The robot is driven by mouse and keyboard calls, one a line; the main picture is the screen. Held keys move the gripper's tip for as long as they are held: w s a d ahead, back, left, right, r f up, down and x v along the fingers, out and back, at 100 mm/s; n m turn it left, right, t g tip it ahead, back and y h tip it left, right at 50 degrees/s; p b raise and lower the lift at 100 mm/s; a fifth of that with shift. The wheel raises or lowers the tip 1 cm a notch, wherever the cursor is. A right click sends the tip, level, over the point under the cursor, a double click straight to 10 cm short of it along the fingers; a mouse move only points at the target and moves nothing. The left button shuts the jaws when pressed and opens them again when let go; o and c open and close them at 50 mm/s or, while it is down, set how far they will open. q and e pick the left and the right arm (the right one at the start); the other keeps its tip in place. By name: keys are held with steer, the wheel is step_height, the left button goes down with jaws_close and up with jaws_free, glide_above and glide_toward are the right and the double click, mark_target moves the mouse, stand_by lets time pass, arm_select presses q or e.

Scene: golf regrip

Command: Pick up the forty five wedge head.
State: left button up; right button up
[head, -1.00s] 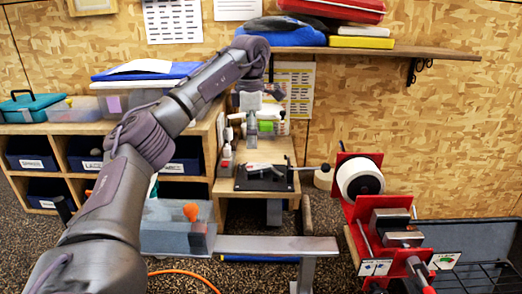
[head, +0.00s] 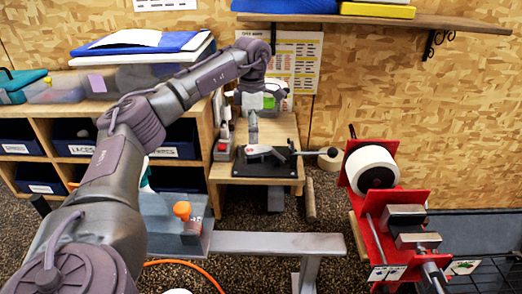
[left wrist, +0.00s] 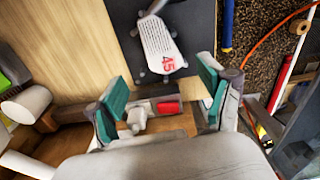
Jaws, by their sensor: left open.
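The forty five wedge head (left wrist: 160,45) lies on a dark plate (left wrist: 197,18) in the left wrist view. It is pale and grooved, with a red 45 on it. In the head view it is a small grey piece with a red mark (head: 258,150) on the black plate (head: 265,170). My left gripper (left wrist: 162,92) is open, with a teal-padded finger on each side and nothing held between them. The head lies ahead of the fingers, apart from them. In the head view the left gripper (head: 253,132) hangs just above the plate. My right gripper is not in view.
A red machine with a white roll (head: 370,167) stands at right. A grey bench with a vise and orange knob (head: 182,210) is in front. A wooden shelf (head: 380,20) is above. A red-and-grey item (left wrist: 165,107) lies between the fingers' line and the wooden stand.

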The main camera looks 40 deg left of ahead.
mark_target(255, 149)
arm_select(q)
steer(key=shift+d+f+p, duration=0.15)
steer(key=shift+f+p, duration=0.15)
steer(key=shift+p, duration=0.05)
steer(key=f+p, duration=0.1)
steer(key=f, duration=0.2)
steer(key=shift+s+d+f+p, duration=0.1)
steer(key=shift+d+f+p, duration=0.1)
steer(key=shift+f+p, duration=0.15)
steer(key=shift+f, duration=0.4)
steer(key=shift+c, duration=0.2)
steer(key=c, duration=1.1)
steer(key=shift+c, duration=0.5)
steer(key=shift+r, duration=0.1)
